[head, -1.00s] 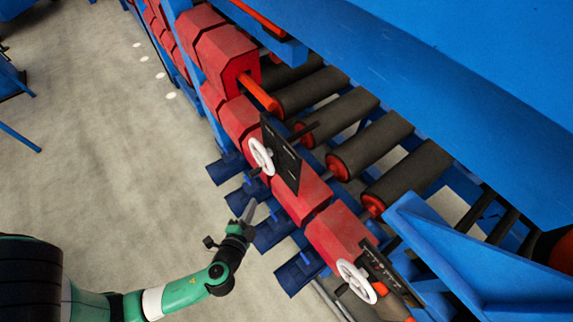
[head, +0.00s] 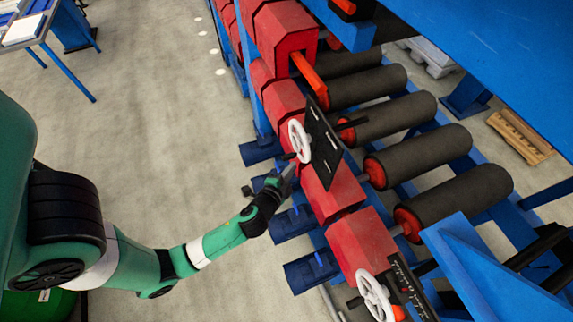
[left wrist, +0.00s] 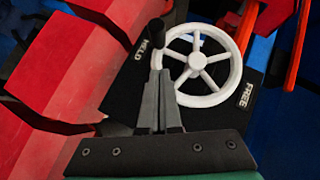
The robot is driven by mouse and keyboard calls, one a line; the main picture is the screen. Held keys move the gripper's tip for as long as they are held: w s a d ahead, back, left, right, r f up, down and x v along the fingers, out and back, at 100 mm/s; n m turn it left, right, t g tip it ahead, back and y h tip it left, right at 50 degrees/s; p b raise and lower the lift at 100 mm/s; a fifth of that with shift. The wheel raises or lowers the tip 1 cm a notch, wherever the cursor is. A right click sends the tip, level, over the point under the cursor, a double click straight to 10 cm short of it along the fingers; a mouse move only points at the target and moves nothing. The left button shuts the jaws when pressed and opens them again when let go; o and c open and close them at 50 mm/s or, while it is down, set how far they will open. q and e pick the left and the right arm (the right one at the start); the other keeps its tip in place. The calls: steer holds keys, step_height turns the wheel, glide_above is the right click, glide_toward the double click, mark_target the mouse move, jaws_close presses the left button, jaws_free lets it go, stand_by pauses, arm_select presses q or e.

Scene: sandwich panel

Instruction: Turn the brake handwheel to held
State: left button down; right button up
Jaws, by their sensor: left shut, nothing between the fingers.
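The white spoked handwheel (head: 300,142) sits on a black plate (head: 324,142) beside the red roller housings. In the left wrist view the handwheel (left wrist: 197,62) shows close up, with a dark handle knob (left wrist: 156,30) at its upper left rim. The plate carries a HELD label (left wrist: 142,49) at the left, near the knob, and a FREE label (left wrist: 245,95) at the lower right. My left gripper (head: 291,169) is shut and empty, just below the wheel. In the left wrist view its fingertips (left wrist: 160,78) overlap the wheel's left side; contact cannot be told.
A second white handwheel (head: 376,298) with a scale plate (head: 408,287) stands at the lower right. Dark rollers (head: 415,155) and the blue frame lie to the right. Blue motors (head: 312,270) stick out below the red housings. The floor (head: 165,130) at left is clear.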

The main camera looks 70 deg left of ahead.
mark_target(292, 158)
arm_select(q)
steer(key=shift+s+a+f, duration=0.1)
steer(key=shift+a+f, duration=0.4)
steer(key=shift+a, duration=0.35)
steer(key=shift+a+f, duration=0.45)
steer(key=shift+a, duration=0.35)
steer(key=shift+f, duration=0.1)
steer(key=shift+s+a+f+y+b, duration=0.2)
steer(key=shift+a+f+y+b, duration=0.25)
steer(key=shift+b, duration=0.65)
steer(key=shift+d, duration=0.15)
